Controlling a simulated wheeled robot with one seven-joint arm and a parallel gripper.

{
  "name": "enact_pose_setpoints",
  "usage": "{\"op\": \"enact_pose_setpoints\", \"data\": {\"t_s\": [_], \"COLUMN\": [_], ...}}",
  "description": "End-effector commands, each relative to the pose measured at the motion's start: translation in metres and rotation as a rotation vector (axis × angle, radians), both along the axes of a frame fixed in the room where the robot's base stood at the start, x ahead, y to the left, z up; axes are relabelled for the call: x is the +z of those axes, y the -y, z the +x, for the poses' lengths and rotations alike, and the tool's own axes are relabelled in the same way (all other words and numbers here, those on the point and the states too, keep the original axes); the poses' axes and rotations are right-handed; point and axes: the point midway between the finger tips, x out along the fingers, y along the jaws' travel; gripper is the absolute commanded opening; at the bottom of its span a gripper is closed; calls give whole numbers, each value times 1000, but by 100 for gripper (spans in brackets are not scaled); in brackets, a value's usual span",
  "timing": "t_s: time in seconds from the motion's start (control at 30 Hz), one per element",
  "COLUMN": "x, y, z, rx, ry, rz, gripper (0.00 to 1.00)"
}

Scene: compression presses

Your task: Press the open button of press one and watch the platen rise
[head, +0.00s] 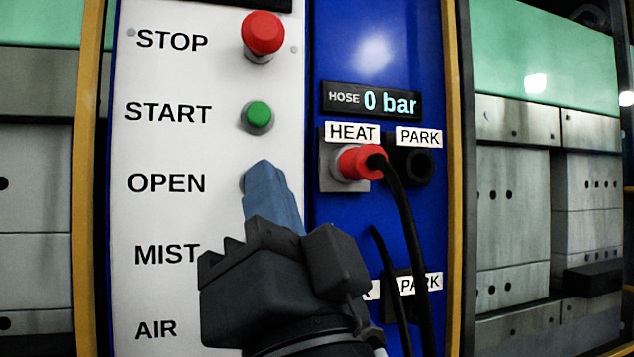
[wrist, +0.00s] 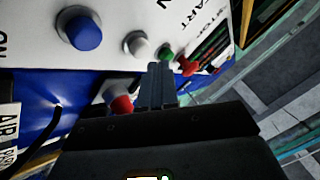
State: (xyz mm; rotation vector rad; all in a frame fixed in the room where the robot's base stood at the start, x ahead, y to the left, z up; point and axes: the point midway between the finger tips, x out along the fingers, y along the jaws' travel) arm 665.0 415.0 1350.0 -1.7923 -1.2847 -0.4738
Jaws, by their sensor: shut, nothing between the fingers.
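The OPEN label (head: 166,183) is on the white control panel (head: 190,75). The button beside it is mostly hidden behind my gripper (head: 263,170), with only a bit of its grey rim showing. My gripper's blue-grey fingers are shut and empty, tips at that button. Press parts with grey blocks (head: 512,205) show on the right; no platen motion can be told.
The green START button (head: 258,115) and red STOP button (head: 263,35) are above my fingers. A blue panel (head: 345,230) on the right carries a red HEAT plug (head: 360,162) with a black cable hanging close to my gripper. The hose display (head: 372,101) reads 0 bar.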

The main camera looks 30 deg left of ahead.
Motion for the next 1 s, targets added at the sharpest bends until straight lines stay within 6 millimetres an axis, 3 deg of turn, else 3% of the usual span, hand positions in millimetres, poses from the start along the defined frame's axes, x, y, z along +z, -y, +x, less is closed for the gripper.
{"op": "enact_pose_setpoints", "data": {"t_s": [1.0], "x": [0], "y": [-8], "z": [7], "rx": [0], "ry": [0], "rz": [0], "gripper": [0]}}
